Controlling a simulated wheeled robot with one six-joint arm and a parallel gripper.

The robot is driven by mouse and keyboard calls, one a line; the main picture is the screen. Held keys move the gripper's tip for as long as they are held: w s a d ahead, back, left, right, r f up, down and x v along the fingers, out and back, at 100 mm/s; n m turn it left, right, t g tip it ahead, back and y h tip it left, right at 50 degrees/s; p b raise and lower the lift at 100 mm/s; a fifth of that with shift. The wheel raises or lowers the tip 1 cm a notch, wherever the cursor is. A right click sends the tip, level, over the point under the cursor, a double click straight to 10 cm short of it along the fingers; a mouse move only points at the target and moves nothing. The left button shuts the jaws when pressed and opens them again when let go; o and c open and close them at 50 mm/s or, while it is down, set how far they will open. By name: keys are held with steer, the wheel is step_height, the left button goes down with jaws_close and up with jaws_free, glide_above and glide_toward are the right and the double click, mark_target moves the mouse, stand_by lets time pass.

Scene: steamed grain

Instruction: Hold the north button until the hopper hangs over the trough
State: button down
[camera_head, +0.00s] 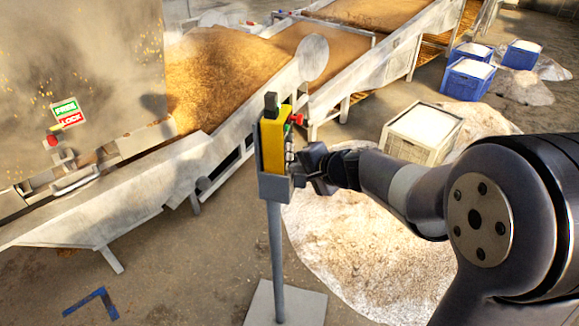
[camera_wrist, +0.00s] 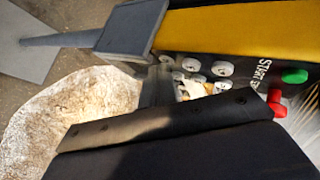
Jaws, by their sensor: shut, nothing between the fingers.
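A yellow control box (camera_head: 273,145) stands upright on a grey post, and my gripper (camera_head: 300,168) is at its right side, against or very close to the button face. In the wrist view the box (camera_wrist: 235,30) shows several white lettered buttons (camera_wrist: 195,72), a green button (camera_wrist: 294,76) and a red one (camera_wrist: 277,108). My shut gripper (camera_wrist: 195,95) partly covers the white buttons. I cannot tell which is the north button or whether one is pressed. The large grey metal body at left, apparently the hopper (camera_head: 80,50), carries a FREE/LOCK sign. A long metal trough (camera_head: 230,65) holds brown grain behind it.
A white-filled crate (camera_head: 405,150) stands behind my arm, and blue crates (camera_head: 468,78) stand at the back right. A pale grain heap on a sheet (camera_head: 340,235) lies right of the post. The floor at front left is mostly clear, with a blue corner mark (camera_head: 95,302).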

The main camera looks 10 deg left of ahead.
stand_by(0.8)
steer(key=shift+s+d+b, duration=0.15)
steer(key=shift+d+b, duration=0.2)
steer(key=shift+d, duration=0.5)
steer(key=d, duration=0.1)
steer(key=d+b, duration=0.1)
steer(key=d, duration=0.3)
steer(key=shift+s, duration=0.35)
